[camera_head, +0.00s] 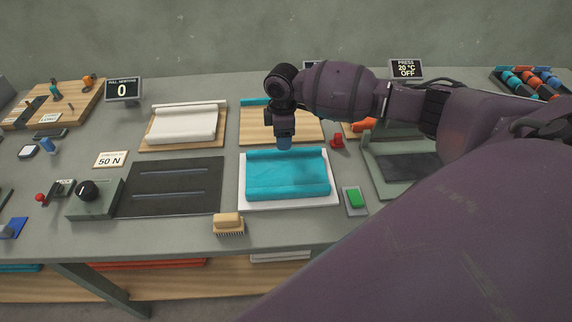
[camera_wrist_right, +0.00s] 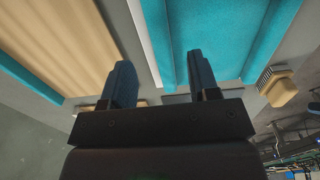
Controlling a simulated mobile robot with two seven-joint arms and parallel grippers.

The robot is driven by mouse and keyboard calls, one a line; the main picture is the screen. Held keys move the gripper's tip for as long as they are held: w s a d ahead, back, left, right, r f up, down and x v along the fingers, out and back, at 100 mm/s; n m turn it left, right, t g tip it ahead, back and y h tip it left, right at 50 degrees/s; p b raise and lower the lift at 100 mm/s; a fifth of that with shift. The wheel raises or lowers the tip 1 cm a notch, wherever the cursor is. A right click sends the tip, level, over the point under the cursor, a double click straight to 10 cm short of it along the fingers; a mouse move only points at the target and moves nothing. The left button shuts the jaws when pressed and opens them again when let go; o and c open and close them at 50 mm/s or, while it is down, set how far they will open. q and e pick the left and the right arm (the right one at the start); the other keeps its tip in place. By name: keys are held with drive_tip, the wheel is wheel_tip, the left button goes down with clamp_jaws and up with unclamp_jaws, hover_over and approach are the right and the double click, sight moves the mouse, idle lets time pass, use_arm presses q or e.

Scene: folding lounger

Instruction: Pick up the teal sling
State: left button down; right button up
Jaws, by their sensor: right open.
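The teal sling (camera_head: 288,181) lies on a white board (camera_head: 243,201) at the middle of the table, with a rolled edge along its far side. My right gripper (camera_head: 284,143) is over the sling's far edge, pointing down. In the right wrist view my gripper (camera_wrist_right: 161,78) has its two fingers spread, with nothing seen between them but the background. The teal sling (camera_wrist_right: 212,35) fills the top middle of that view beyond the fingers. I cannot tell whether the fingertips touch its rolled edge. My left gripper is not in view.
Behind is a wooden board (camera_head: 262,127) with a teal edge. A cream sling (camera_head: 185,122) lies on another board at left. A dark plate (camera_head: 170,187), a brush (camera_head: 229,224), a green button (camera_head: 354,198) and a red knob (camera_head: 337,141) stand around the white board.

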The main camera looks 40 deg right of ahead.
sight(286, 172)
wheel_tip(286, 172, down, 5)
drive_tip(key=shift+s+d, duration=0.1)
drive_tip(key=shift+c, duration=0.3)
drive_tip(key=shift+r, duration=0.1)
clamp_jaws()
